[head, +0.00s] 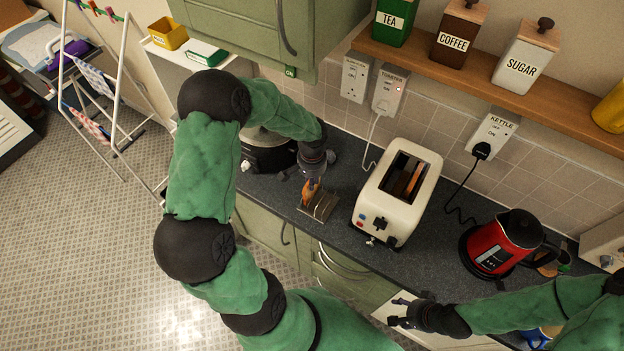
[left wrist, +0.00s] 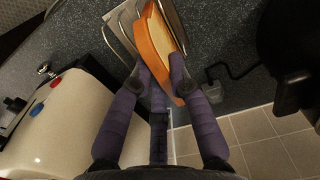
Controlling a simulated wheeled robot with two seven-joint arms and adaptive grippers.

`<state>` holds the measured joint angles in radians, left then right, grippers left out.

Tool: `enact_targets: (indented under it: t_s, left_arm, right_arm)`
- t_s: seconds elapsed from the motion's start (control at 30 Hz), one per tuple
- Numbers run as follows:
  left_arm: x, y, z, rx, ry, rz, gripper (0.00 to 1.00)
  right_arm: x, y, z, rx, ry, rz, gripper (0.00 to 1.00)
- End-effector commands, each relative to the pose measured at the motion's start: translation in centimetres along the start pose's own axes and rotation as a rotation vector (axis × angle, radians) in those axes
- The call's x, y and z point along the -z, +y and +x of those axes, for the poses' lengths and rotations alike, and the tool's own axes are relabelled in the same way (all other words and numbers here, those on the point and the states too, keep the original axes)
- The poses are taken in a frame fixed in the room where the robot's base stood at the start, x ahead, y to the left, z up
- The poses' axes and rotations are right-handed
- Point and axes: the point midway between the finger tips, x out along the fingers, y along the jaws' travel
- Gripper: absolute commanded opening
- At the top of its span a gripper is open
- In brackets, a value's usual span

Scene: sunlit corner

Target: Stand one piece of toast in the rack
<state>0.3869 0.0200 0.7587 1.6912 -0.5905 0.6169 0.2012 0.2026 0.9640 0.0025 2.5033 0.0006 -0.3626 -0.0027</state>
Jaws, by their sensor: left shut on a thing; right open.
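My left gripper (head: 312,180) is shut on a piece of toast (head: 310,193) at the wire toast rack (head: 322,207). The left wrist view shows the toast (left wrist: 157,45) between the fingertips (left wrist: 160,82), close alongside the metal wires of the rack (left wrist: 122,30). I cannot tell whether its lower edge rests in a slot. The cream toaster (head: 385,212) stands right of the rack, with brown toast (head: 413,180) showing in its slots. The toaster (left wrist: 60,125) also fills the lower left of the wrist view. My right gripper (head: 402,311) is open and empty near the counter's front edge.
A red kettle (head: 495,245) stands on the dark counter (head: 345,172), right of the toaster. A dark round appliance (head: 265,155) is behind my left arm. A shelf (head: 480,70) with canisters runs above. The toaster's cord (head: 372,140) rises to the wall.

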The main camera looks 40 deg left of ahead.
Motion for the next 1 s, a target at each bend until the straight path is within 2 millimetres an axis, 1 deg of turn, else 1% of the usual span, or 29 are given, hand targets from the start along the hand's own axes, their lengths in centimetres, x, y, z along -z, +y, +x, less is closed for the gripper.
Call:
enact_targets:
  t_s: [0.2, 0.23, 0.27, 0.3, 0.33, 0.63, 0.73, 0.87, 1.0]
  left_arm:
    - [0.0, 0.0, 0.0, 0.0, 0.001, 0.0, 0.0]
    - [0.0, 0.0, 0.0, 0.0, 0.001, 0.0, 0.22]
    - [0.0, 0.0, 0.0, 0.0, 0.001, 0.0, 0.3]
    - [0.0, 0.0, 0.0, 0.0, 0.001, 0.0, 0.41]
    - [0.0, 0.0, 0.0, 0.0, 0.001, 0.0, 0.46]
    - [0.0, 0.0, -0.1, 0.0, 0.0, 0.0, 0.46]
    - [0.1, 0.0, -0.5, 0.0, 0.002, -0.001, 0.46]
    - [0.2, 0.0, -2.0, 0.002, 0.005, 0.0, 0.46]
    - [0.2, -0.1, -4.7, 0.002, 0.006, 0.0, 0.46]
  right_arm:
    - [0.0, 0.0, 0.0, 0.0, 0.0, 0.0, 0.53]
    - [0.0, 0.0, 0.0, 0.0, 0.0, 0.0, 0.53]
    - [0.0, 0.0, 0.0, 0.0, 0.0, 0.0, 0.53]
    - [0.0, 0.0, 0.0, 0.0, 0.0, 0.0, 0.53]
    - [0.0, 0.0, 0.0, 0.0, 0.0, 0.0, 0.53]
    - [0.0, 0.0, 0.0, 0.0, 0.0, 0.0, 0.53]
    - [0.0, 0.0, 0.0, 0.0, 0.0, 0.0, 0.53]
    - [0.0, 0.0, 0.0, 0.0, 0.0, 0.0, 0.53]
    - [0.0, 0.0, 0.0, 0.0, 0.0, 0.0, 0.53]
